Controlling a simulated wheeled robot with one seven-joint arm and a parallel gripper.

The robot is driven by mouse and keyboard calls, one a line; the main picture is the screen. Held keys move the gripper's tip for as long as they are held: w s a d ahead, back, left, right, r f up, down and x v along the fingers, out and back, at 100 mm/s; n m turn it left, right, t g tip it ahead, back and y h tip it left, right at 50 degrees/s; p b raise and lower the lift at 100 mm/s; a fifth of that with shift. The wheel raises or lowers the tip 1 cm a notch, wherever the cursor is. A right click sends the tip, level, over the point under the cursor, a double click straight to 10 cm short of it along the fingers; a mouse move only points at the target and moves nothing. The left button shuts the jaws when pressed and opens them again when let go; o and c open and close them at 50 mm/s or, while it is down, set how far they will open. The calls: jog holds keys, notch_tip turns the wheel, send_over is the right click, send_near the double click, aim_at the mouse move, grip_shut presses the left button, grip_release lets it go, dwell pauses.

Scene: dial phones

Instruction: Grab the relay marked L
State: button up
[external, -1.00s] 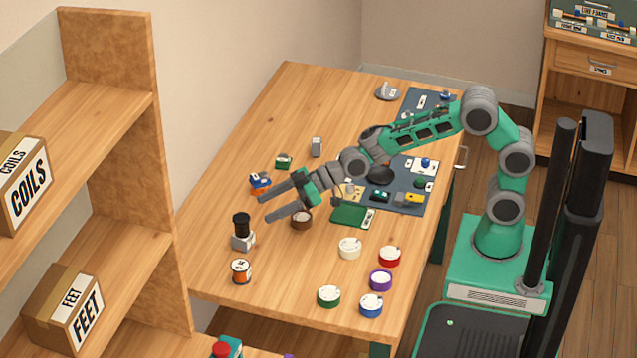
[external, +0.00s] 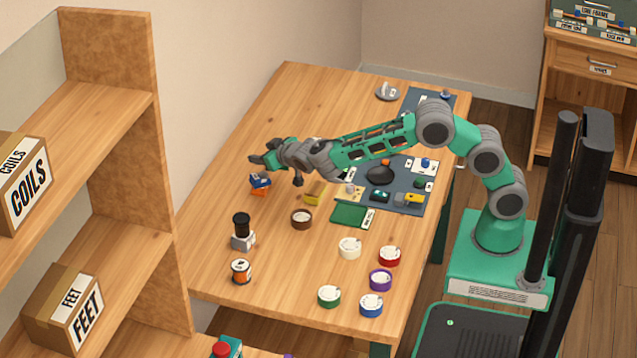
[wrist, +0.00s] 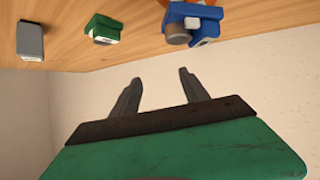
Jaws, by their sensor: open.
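No letter L is readable on any part in these views, so I cannot tell which is the relay marked L. Candidates are small blocks at the table's far left side: a grey block (wrist: 30,42), a green block (wrist: 104,28) and a blue part (wrist: 192,24) with orange beneath it. The blue part also shows in the external view (external: 260,181). My gripper (external: 258,162) is open and empty, raised above the table near these blocks. Its fingers (wrist: 156,90) point toward the wall in the wrist view, with the blocks beyond them. In the external view my gripper and wrist hide the green block.
A yellow block (external: 315,192), a brown round container (external: 301,219) and a black-topped stand (external: 241,232) are nearby. Several coloured round tins stand at the front. A dark mat (external: 400,205) with small parts lies right. A wall borders the table's left edge.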

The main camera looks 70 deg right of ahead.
jog(key=s+d+m+g+h, duration=0.2)
jog(key=s+d+m+h, duration=0.1)
jog(key=d+m, duration=0.15)
jog(key=m+g+h+p, duration=0.1)
jog(key=m+g+h, duration=0.35)
jog(key=m, duration=0.25)
send_near(317, 139)
jog(key=shift+w+d+r+n+g+y, duration=0.15)
jog(key=shift+w+d+n+g+y, duration=0.1)
jog(key=shift+w+g+y, duration=0.25)
jog(key=p+x, duration=0.2)
jog(key=x, duration=1)
jog(key=shift+s, duration=0.1)
jog(key=shift+c, duration=0.2)
grip_shut()
